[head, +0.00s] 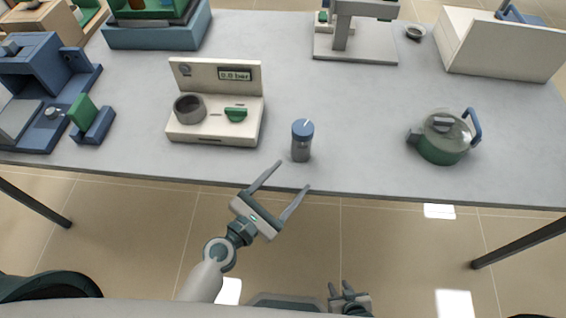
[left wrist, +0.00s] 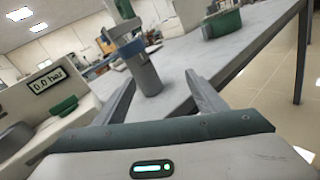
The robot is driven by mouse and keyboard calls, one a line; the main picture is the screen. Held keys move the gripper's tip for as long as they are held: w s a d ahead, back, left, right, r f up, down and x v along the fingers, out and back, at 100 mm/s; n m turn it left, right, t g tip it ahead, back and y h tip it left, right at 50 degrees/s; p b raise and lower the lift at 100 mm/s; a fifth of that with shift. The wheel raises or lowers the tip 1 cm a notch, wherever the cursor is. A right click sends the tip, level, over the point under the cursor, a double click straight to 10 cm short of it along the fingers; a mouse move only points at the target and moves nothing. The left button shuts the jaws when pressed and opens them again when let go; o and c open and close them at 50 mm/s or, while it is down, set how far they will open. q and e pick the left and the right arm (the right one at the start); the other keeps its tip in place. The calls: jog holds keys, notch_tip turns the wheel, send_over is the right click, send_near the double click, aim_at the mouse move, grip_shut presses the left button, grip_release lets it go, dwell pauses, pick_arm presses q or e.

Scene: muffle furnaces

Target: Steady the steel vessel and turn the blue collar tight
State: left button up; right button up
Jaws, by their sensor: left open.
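The steel vessel (head: 301,151) stands upright near the front edge of the table, with the blue collar (head: 303,128) on its top. In the left wrist view the vessel (left wrist: 147,78) and its blue collar (left wrist: 131,47) show ahead, between the finger lines. My left gripper (head: 292,174) is open and empty, just short of the table edge and in front of the vessel, not touching it. My right gripper (head: 349,290) is low at the bottom of the head view, away from the table; its finger opening is too small to judge.
A white pressure station (head: 215,75) reading 0.0 bar, with a grey ring (head: 189,108) and green knob (head: 236,114), stands left of the vessel. A green kettle-like pot (head: 441,150) stands to the right. Blue fixtures (head: 40,95) are at far left. Table between vessel and pot is clear.

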pick_arm(q)
jog(key=w+n, duration=0.1)
jog(key=w, duration=0.1)
jog(key=w+a+n, duration=0.1)
jog(key=w+f+n, duration=0.1)
jog(key=w, duration=0.1)
jog(key=shift+w+a, duration=0.25)
jog(key=shift+w, duration=0.1)
jog(key=shift+w+d, duration=0.1)
jog(key=shift+x, duration=5.9)
jog(key=shift+r, duration=0.15)
jog(key=shift+c, duration=0.6)
